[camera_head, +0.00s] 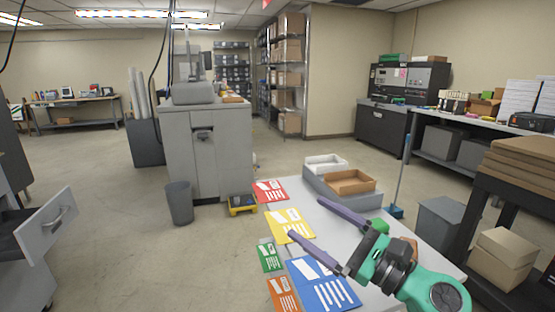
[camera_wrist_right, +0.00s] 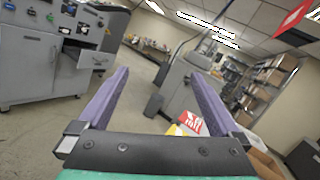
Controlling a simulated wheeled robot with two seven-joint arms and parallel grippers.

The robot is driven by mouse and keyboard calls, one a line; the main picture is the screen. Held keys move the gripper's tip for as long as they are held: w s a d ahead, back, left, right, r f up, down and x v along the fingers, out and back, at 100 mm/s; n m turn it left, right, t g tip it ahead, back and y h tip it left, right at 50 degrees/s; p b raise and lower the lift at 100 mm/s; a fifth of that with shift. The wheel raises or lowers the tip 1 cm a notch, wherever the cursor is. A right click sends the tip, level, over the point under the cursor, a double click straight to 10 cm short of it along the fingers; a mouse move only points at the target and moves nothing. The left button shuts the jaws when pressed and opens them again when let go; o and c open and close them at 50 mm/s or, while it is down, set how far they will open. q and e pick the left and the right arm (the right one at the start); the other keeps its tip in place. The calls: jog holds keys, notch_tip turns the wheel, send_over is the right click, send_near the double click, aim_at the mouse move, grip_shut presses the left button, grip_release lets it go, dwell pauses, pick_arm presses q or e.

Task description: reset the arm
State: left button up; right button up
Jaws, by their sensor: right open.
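My right arm, green and black, reaches in from the lower right in the head view. Its gripper (camera_head: 304,227) has two long purple fingers spread apart, with nothing between them. It hangs above the white table (camera_head: 376,238), over the area of the coloured cards. In the right wrist view the open fingers (camera_wrist_right: 160,100) point out toward the room, tilted. My left gripper does not show in the head view.
On the table lie a red card (camera_head: 270,191), a yellow card (camera_head: 290,225), a green card (camera_head: 269,257), an orange card (camera_head: 283,295) and a blue card (camera_head: 325,285). A grey tray unit holds a brown tray (camera_head: 350,183). An open drawer (camera_head: 48,229) juts out at left; a grey bin (camera_head: 179,203) stands on the floor.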

jog(key=w+d+f+m+t+h, duration=0.1)
jog(key=d+m+t+h, duration=0.4)
jog(key=m, duration=0.7)
jog(key=w+d+f+m+t+h, duration=0.2)
jog(key=d+m+h, duration=0.5)
jog(key=m, duration=0.5)
jog(key=s+d+f+m+g+h, duration=0.1)
jog(key=d+f+m+g+h, duration=0.2)
jog(key=f+m, duration=0.4)
jog(key=s+d+f+m+g+h, duration=0.2)
jog(key=d+f+m+h, duration=0.15)
jog(key=f+m, duration=0.25)
jog(key=s+a+f+m+g+y, duration=0.1)
jog(key=s+f+m+g+y, duration=0.1)
jog(key=s+f+m+g, duration=0.6)
jog(key=s+a+f+m+g+y, duration=0.2)
jog(key=s+f+m+g, duration=0.15)
jog(key=s+f, duration=0.75)
notch_tip(320, 180, down, 22)
jog(key=s+g+p, duration=0.1)
jog(key=s+g, duration=0.1)
jog(key=s+d+f+p, duration=0.1)
jog(key=s+d+f, duration=0.2)
jog(key=s+f, duration=1)
jog(key=s+n, duration=0.1)
jog(key=s, duration=0.2)
jog(key=shift+s+f+g+h, duration=0.25)
jog(key=shift+s+g+h, duration=0.1)
